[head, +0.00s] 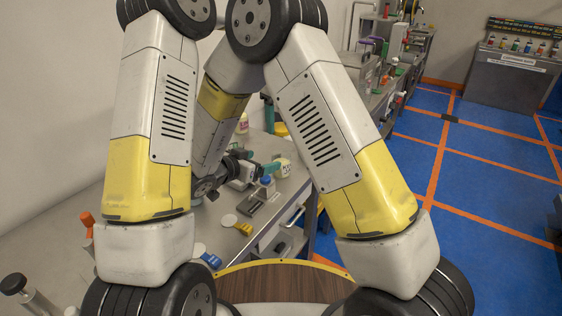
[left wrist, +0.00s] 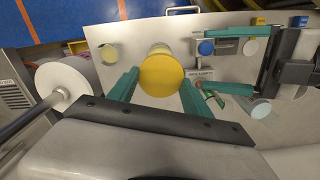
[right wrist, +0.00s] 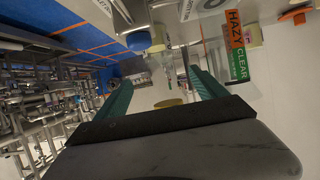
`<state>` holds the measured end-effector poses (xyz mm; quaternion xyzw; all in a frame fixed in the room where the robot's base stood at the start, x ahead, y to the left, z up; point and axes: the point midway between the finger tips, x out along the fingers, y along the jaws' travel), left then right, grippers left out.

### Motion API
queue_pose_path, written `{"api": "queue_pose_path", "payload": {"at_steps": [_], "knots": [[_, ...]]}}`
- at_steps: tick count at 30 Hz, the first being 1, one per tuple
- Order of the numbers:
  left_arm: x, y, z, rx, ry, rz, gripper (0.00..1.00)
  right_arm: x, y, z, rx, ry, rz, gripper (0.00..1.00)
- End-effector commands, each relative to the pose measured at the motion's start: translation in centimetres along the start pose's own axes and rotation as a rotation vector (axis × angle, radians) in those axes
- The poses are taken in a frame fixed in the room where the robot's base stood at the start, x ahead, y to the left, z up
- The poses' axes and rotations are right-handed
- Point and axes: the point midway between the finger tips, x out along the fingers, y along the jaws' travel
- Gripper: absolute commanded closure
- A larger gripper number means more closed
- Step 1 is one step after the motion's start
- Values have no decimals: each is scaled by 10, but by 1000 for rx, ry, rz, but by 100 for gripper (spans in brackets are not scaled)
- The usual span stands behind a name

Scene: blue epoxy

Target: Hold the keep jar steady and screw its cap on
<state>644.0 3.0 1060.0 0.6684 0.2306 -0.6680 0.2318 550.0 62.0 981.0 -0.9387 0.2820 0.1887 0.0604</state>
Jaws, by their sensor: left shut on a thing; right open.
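The keep jar (head: 284,169), pale with dark lettering on its side, stands upright on the bench in the head view. The yellow cap (left wrist: 160,73) is between the teal fingers of my left gripper (left wrist: 158,88), which is shut on it. In the head view the cap (head: 281,130) shows above and behind the jar, apart from it. The cap hides what lies below it in the left wrist view. My right gripper (head: 264,168) is low over the bench, just left of the jar, its fingers pointing towards it. Its fingers (right wrist: 158,88) are open, with the cap in view beyond them.
A sign reading HAZY CLEAR (right wrist: 236,45) shows in the right wrist view. A yellow item (head: 243,228) and a blue item (head: 211,260) lie nearer on the bench. My arms hide much of it.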

Motion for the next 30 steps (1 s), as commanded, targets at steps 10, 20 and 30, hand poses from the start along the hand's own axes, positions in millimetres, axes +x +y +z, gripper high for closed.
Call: {"api": "queue_pose_path", "payload": {"at_steps": [10,20,30], "knots": [[0,0,0,-1,0,0,80,0,1,2,-5,6,8,19],[0,0,0,-1,0,0,80,30,3,1,-5,6,12,19],[0,0,0,-1,0,0,80,93,3,1,-4,6,10,19]]}}
